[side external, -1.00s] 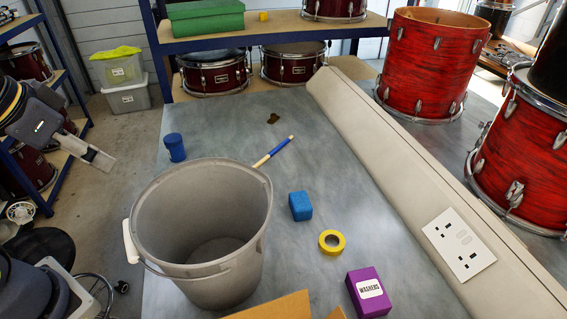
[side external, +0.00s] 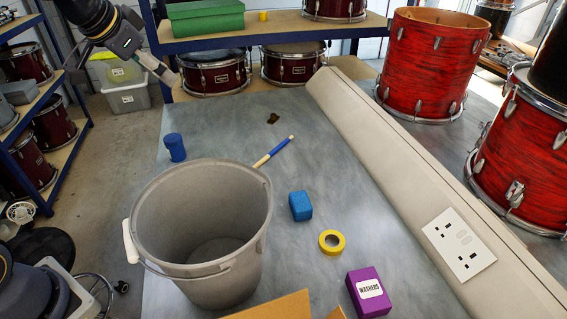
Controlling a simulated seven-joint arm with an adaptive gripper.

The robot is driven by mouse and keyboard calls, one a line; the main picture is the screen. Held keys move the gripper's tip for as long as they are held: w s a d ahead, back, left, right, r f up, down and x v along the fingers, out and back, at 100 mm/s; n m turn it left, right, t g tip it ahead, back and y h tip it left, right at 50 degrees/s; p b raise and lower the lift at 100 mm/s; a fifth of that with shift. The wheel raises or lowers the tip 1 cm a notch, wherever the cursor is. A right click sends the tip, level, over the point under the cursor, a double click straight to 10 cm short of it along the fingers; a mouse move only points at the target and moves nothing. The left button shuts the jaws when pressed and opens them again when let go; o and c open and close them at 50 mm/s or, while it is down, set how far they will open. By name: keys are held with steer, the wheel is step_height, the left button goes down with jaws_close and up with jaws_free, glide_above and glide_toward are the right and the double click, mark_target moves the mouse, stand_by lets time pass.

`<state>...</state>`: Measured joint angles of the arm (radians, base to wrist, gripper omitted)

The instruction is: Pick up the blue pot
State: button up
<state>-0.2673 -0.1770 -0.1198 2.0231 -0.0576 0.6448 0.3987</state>
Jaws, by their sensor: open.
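A small blue cylindrical pot (side external: 175,148) stands upright on the grey bench top near its left edge, just behind the big grey bucket. My gripper (side external: 128,72) is at the upper left, raised and well clear of the pot, in front of the shelving. Its jaws are open and hold nothing. One pale finger points down and right; the other is hard to make out.
The grey bucket (side external: 150,215) stands close in front of the pot. A blue-handled brush (side external: 272,151), blue block (side external: 300,206), yellow tape roll (side external: 331,242) and purple washers box (side external: 368,292) lie to the right. The bench behind the pot is mostly clear.

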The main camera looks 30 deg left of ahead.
steer(key=w+a+f+n+g, duration=0.1)
steer(key=w+a+f, duration=0.6)
steer(key=a, duration=0.1)
steer(key=n+g, duration=0.2)
steer(key=n, duration=0.1)
glide_toward(168, 139)
steer(key=shift+h, duration=0.3)
steer(key=x, duration=0.8)
steer(key=shift+w+a+f, duration=0.15)
steer(key=shift+a+f, duration=0.1)
steer(key=shift+w+d+x, duration=0.1)
steer(key=shift+x, duration=1.45)
steer(key=shift+w+d+x, duration=0.1)
steer(key=shift+x, duration=1.4)
steer(key=shift+c, duration=0.4)
steer(key=c, duration=1.2)
steer(key=shift+r, duration=0.1)
steer(key=shift+c, duration=0.2)
